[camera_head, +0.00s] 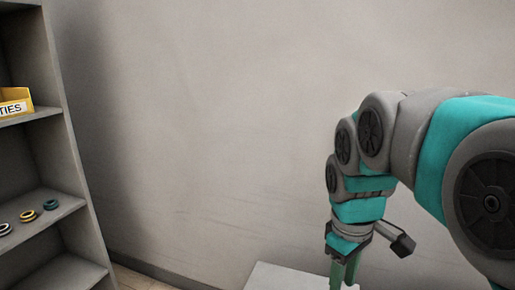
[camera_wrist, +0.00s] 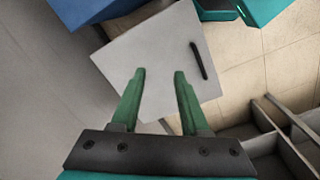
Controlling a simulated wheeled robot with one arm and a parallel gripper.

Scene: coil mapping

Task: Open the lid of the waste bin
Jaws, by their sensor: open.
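The waste bin's pale grey square lid (camera_wrist: 165,45) lies below my gripper in the wrist view, with a dark bar-shaped handle (camera_wrist: 198,60) near its right edge. The lid looks flat and shut. In the head view only part of the pale lid (camera_head: 285,277) shows at the bottom edge; the bin's body is hidden. My gripper (camera_wrist: 159,74) is open and empty, its green fingers pointing over the lid, left of the handle. I cannot tell how high above the lid they are. In the head view my gripper (camera_head: 344,274) hangs downward at the bottom edge.
A grey shelf (camera_head: 75,165) stands at the left with a yellow labelled box (camera_head: 15,103) and several small coils (camera_head: 28,216). A plain wall (camera_head: 220,120) is behind the bin. A blue object (camera_wrist: 90,10) touches the wrist view's top left. Tiled floor (camera_wrist: 240,70) shows right of the lid.

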